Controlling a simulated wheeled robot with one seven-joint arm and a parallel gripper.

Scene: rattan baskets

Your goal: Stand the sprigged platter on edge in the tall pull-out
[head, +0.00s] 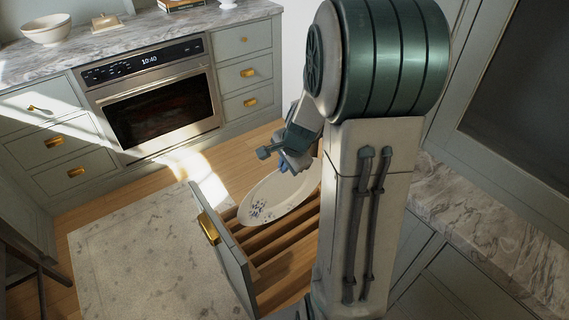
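The sprigged platter (275,198) is a white oval with small dark-blue sprigs, in the middle of the head view. It is tilted over the open pull-out (227,262), which has a grey-green front, a brass handle and wooden slats inside. My gripper (284,166) is at the platter's upper edge, with its fingers apparently closed on that rim. The platter's right end is hidden behind my arm. I cannot tell whether its lower edge touches the slats.
An oven (157,98) and grey-green drawers stand along the back, under a marble counter (130,42) with a white bowl (46,30). Another marble counter (490,225) is at the right. A pale patterned rug (145,255) lies left of the pull-out. A dark chair or stool part (30,265) is at far left.

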